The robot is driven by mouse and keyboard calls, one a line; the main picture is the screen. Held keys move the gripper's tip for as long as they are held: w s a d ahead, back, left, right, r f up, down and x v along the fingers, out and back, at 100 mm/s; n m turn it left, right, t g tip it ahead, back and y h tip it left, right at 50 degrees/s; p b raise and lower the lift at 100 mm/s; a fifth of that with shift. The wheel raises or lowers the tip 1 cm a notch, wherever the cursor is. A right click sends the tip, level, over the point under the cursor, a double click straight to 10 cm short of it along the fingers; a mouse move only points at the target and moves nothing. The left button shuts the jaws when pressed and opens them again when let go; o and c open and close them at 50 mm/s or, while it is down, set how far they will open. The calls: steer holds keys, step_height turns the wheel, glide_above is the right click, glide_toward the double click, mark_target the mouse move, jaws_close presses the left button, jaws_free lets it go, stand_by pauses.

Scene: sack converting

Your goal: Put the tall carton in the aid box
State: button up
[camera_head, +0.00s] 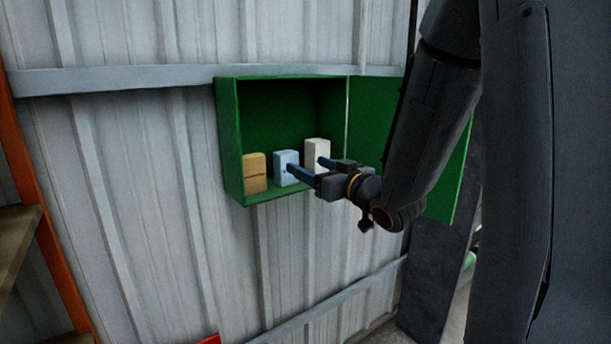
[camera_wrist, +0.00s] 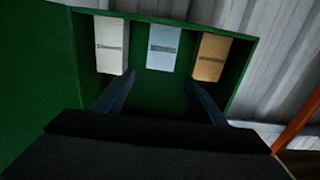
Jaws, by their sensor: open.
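A green aid box (camera_head: 230,140) with its door open hangs on the wall and holds three cartons. The white carton (camera_head: 317,150) looks the tallest and stands upright at the right inside it. It also shows at the left of the wrist view (camera_wrist: 112,47). My gripper (camera_head: 306,166) is open and empty, its fingers reaching into the box opening. In the wrist view the fingertips (camera_wrist: 160,77) lie either side of the near end of the light blue carton (camera_wrist: 164,45). The left finger is near the white carton; whether they touch cannot be told.
A brown carton (camera_head: 255,173) stands at the left in the box. The box door (camera_head: 375,115) is swung open to the right, partly behind my arm. An orange upright with a shelf (camera_head: 18,240) is at the far left.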

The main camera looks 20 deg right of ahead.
steer(key=s+d+f+m+g+h, duration=0.1)
steer(key=s+f+g+h, duration=0.25)
steer(key=f, duration=0.35)
steer(key=s+f+m+g+h, duration=0.2)
steer(key=f+g, duration=0.2)
steer(key=f, duration=0.3)
steer(key=s+a+f+g, duration=0.2)
steer(key=s+f+g, duration=0.2)
steer(key=s, duration=0.5)
steer(key=s+a+f+g, duration=0.2)
steer(key=s+f+g, duration=0.2)
steer(key=s, duration=0.6)
steer(key=shift+a+m, duration=0.3)
steer(key=shift+a, duration=0.05)
